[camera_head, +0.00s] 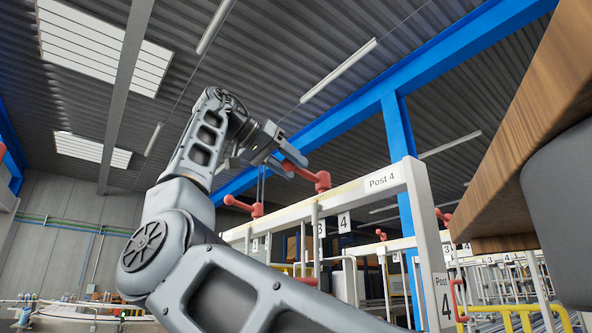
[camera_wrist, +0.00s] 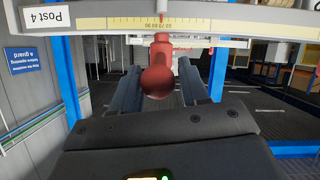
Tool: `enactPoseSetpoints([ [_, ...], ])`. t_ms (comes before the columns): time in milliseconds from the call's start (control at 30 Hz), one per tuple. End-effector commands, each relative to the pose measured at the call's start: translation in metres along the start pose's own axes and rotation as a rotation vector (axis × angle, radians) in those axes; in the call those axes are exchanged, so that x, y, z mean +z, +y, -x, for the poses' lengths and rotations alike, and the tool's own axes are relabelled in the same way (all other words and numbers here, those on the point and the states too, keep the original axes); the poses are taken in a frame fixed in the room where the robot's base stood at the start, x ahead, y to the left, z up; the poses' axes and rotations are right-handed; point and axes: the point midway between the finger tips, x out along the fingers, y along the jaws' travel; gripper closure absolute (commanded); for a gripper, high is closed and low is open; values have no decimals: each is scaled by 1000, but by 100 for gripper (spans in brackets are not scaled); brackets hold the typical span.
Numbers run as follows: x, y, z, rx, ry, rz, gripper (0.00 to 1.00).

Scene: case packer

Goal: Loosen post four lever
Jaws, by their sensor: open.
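The red post four lever (camera_head: 321,181) sits on top of the white rail labelled Post 4 (camera_head: 415,178). Its arm points left toward my gripper (camera_head: 292,166), which is open around the lever's end. In the wrist view the lever's red ball knob (camera_wrist: 158,83) lies between my two dark fingers, with a gap visible on each side. The lever's stem rises to the rail (camera_wrist: 230,22), which carries a yellow scale (camera_wrist: 120,23) and the Post 4 label.
Another red lever (camera_head: 245,206) stands on the rail structure to the left. A wooden board (camera_head: 540,100) hangs close at the right. A blue column (camera_head: 398,130) rises behind the rail. More numbered white frames (camera_head: 505,262) fill the lower right.

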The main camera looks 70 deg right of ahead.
Motion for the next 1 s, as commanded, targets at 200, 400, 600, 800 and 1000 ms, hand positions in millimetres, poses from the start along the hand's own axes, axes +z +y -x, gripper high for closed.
enactPoseSetpoints([
  [200, 0, 0, -18, 0, -1, 0, 56],
  [400, 0, 0, -20, 0, 0, 0, 56],
  [600, 0, 0, -20, 0, 0, 0, 66],
  [800, 0, 0, -20, 0, 0, 0, 85],
  [1000, 0, 0, -20, 0, 0, 0, 100],
])
